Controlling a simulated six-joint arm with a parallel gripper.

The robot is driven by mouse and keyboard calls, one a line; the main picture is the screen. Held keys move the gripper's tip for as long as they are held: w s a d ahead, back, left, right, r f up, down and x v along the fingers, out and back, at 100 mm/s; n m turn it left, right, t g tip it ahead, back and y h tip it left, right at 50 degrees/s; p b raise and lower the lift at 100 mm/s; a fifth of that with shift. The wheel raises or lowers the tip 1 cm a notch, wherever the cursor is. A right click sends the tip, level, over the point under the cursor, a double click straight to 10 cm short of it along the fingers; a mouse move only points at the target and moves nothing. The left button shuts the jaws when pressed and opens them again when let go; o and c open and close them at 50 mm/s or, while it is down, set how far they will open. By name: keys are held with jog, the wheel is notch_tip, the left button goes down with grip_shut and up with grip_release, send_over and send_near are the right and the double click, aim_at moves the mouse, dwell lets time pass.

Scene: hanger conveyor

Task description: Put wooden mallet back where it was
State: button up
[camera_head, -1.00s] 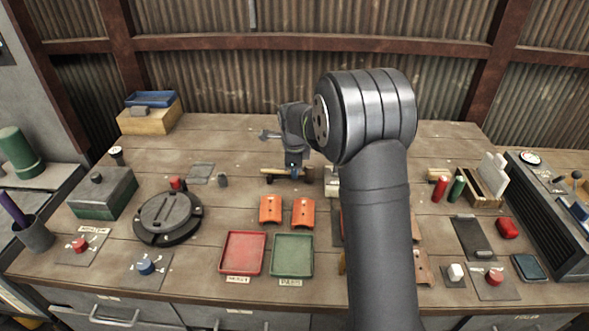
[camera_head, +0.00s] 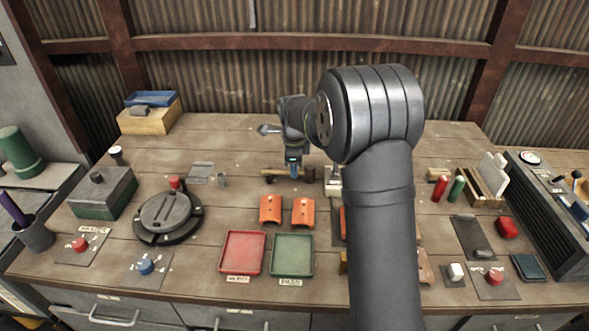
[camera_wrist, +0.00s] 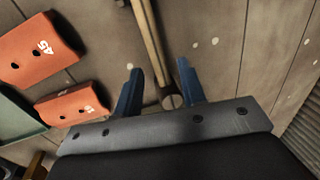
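In the wrist view the gripper (camera_wrist: 158,78) is open, with one blue finger on each side of the handle (camera_wrist: 149,45) and a gap to each. The handle runs up out of that view.
Two orange tiles (camera_head: 270,209), a red tray (camera_head: 242,252) and a green tray (camera_head: 292,255) are in front. A round black turntable (camera_head: 168,215) and a grey-green box (camera_head: 103,192) stand left. My arm hides part of the bench right of the mallet. Bench behind it is clear.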

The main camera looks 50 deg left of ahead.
jog(key=v, duration=1)
jog(key=x, duration=1.1)
jog(key=shift+w+f, duration=0.1)
jog(key=shift+f, duration=0.3)
jog(key=shift+a+r, duration=0.1)
jog(key=shift+w+a+v, duration=0.1)
jog(key=shift+a+v, duration=0.05)
jog(key=shift+v, duration=0.7)
jog(key=shift+w+a+v, duration=0.1)
jog(key=shift+w+v, duration=0.05)
jog(key=shift+v, duration=0.65)
jog(key=shift+r, duration=0.1)
